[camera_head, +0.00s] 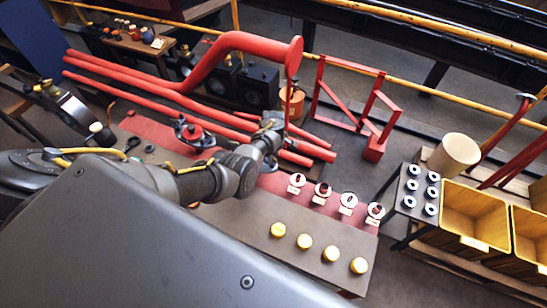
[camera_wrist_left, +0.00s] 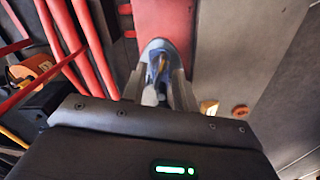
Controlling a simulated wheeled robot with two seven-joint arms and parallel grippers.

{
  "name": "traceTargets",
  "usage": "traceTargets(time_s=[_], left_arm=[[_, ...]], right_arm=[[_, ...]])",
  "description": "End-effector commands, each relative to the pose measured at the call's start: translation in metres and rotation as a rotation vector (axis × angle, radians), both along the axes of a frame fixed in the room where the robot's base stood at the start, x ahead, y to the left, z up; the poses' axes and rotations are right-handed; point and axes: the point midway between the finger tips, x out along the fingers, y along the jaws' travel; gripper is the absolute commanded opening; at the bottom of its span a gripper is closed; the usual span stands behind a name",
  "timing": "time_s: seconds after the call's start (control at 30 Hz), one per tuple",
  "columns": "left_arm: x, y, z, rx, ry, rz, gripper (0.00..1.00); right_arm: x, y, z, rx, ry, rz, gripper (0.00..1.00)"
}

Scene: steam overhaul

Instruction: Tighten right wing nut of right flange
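In the left wrist view the two fingers (camera_wrist_left: 160,92) stand apart on either side of a small blue-grey and brassy part (camera_wrist_left: 156,72), blurred and not clearly a wing nut. A rounded grey-blue rim (camera_wrist_left: 158,45) shows just beyond it against a red surface. I cannot tell whether the fingers touch the part. In the head view the gripper hides what lies under it. My right gripper is not in view.
A red frame (camera_head: 350,95) stands to the right.

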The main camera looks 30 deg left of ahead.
Motion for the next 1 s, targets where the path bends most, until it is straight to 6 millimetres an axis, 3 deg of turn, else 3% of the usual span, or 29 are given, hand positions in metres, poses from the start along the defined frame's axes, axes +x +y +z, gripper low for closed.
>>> traceTargets(time_s=[0.13,0.43,0.67,1.0], left_arm=[[-0.0001,0.0002,-0.0118,0.000,0.000,0.001,0.29],[-0.0001,0.0002,-0.0132,-0.001,-0.001,0.001,0.29],[-0.0002,0.0003,-0.0132,-0.001,0.000,0.000,0.02],[-0.0003,0.0002,-0.0129,0.000,0.000,-0.015,0.00]], right_arm=[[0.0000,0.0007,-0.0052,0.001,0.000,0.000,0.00],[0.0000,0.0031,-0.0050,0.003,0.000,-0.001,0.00],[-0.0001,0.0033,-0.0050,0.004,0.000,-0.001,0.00],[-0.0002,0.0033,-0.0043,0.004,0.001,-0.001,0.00]])
